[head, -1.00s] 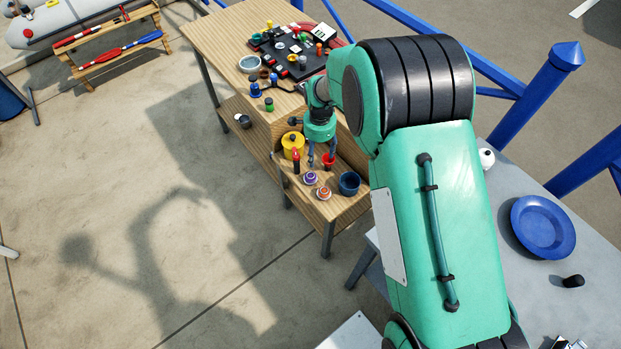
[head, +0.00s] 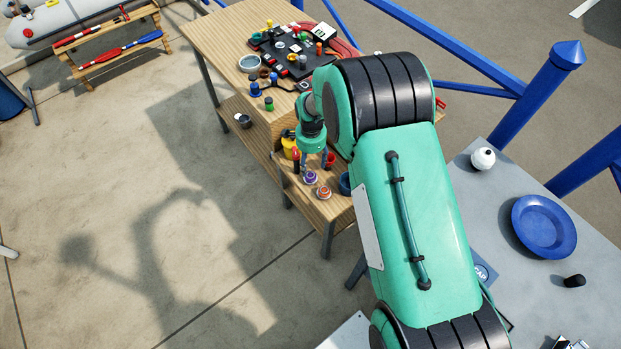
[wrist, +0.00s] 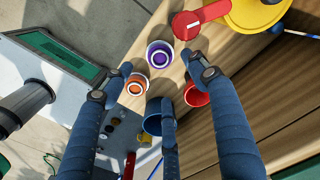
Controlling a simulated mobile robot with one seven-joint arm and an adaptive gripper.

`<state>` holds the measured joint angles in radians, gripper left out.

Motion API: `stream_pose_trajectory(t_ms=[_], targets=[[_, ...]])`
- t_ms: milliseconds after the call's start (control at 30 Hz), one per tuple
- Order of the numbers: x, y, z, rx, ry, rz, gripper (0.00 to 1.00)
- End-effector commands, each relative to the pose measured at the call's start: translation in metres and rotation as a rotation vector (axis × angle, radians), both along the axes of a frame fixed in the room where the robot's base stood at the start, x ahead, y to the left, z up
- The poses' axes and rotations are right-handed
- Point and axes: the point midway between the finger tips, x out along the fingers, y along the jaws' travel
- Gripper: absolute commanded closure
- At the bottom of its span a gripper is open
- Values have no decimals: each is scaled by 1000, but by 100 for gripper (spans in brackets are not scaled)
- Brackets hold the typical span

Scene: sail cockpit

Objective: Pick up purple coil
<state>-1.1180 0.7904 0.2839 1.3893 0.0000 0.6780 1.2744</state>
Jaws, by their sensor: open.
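The purple coil (head: 310,177), a small white spool with a purple ring, stands on the wooden bench near its front end. It also shows in the wrist view (wrist: 160,55), upper middle, with its dark centre facing me. My gripper (head: 312,166) points down just above and behind it in the head view. In the wrist view, the blue fingers of my gripper (wrist: 156,64) are spread wide and empty, with the purple coil showing between their tips. I cannot tell the exact height left between tips and coil.
An orange coil (wrist: 136,85) stands close beside the purple one. A red cup (wrist: 196,95), a blue cup (head: 345,183), a yellow pot (wrist: 255,12) and a red-handled object (wrist: 200,20) are also near. The bench edge lies close to the coils.

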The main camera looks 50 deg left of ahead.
Motion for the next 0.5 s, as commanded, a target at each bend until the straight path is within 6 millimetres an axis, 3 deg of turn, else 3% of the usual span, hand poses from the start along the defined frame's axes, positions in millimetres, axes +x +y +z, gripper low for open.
stream_pose_trajectory(t_ms=[200, 500], targets=[[0, 0, -34, -1, 0, 0, 41], [0, 0, -48, 0, 0, 0, 41]])
